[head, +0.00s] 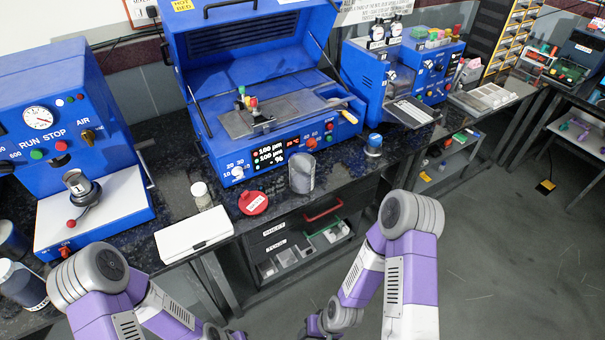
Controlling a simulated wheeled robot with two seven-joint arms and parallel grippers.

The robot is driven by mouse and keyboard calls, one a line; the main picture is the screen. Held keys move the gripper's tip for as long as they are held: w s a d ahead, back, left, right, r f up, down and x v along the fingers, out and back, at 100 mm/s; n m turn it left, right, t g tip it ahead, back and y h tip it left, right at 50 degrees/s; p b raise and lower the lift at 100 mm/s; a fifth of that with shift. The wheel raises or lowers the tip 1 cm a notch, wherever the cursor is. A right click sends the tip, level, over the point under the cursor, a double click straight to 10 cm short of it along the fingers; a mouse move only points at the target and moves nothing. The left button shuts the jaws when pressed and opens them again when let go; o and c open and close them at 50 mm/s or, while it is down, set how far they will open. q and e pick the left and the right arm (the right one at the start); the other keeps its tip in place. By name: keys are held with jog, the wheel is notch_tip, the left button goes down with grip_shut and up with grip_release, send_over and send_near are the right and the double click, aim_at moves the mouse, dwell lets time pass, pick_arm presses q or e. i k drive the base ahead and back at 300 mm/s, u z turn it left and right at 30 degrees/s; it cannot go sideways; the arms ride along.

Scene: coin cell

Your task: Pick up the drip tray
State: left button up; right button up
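I cannot tell for certain which thing is the drip tray. A flat, light grey tray-like piece (411,112) lies at the front of the blue machine (372,75) at the back right. A pale tray with compartments (489,97) lies further right on the bench. Both are well away from my arms. My two purple and white arms reach down to the bottom edge of the head view. Their grippers are below the picture, so I cannot see whether they hold anything.
A blue machine with a raised lid (250,35) stands mid-bench. In front are a red lid-like piece (253,203), a grey cylinder (302,173), a small jar (201,195) and a white box (194,236). A gauge machine (70,120) stands left.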

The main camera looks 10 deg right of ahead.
aim_at(342, 108)
jog(key=z, duration=1.9)
jog(key=i, duration=2)
jog(key=u, duration=2.55)
